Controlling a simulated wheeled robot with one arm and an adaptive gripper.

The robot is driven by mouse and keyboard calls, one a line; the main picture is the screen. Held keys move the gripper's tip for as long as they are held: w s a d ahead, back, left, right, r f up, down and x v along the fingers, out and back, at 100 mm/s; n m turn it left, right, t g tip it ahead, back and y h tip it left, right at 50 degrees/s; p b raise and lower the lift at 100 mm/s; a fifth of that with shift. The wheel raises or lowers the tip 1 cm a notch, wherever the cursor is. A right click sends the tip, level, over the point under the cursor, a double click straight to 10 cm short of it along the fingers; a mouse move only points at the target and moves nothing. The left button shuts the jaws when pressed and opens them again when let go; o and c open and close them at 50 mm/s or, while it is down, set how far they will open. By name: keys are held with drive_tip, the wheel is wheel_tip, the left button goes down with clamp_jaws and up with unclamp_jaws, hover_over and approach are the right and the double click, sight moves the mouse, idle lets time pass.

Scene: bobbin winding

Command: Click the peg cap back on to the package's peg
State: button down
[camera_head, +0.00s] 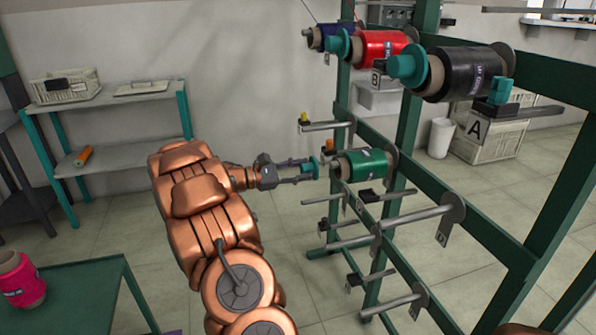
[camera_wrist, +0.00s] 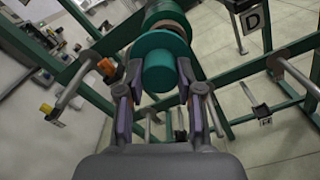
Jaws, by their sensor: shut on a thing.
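A teal peg cap (camera_head: 306,170) is held between the fingers of my gripper (camera_head: 298,169), its wide flange facing the green package. It also shows in the wrist view (camera_wrist: 160,68), between both fingertips (camera_wrist: 154,90). The green package (camera_head: 366,165) sits on a peg of the rack, its brown core end facing the cap. In the head view a small gap shows between flange and core. In the wrist view the cap covers most of the core end and hides the peg tip, so I cannot tell how well they line up.
The green rack (camera_head: 405,130) carries a black package (camera_head: 465,75) and a red package (camera_head: 382,48), both with teal caps, and a dark blue one (camera_head: 328,37). Bare pegs (camera_head: 415,217) stick out below the green package. A pink package (camera_head: 20,280) stands on a table at lower left.

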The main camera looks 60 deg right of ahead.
drive_tip(key=shift+p+x, duration=0.45)
drive_tip(key=shift+x, duration=2.4)
drive_tip(key=c, duration=0.7)
unclamp_jaws()
drive_tip(key=v, duration=1.2)
drive_tip(key=shift+a, duration=0.1)
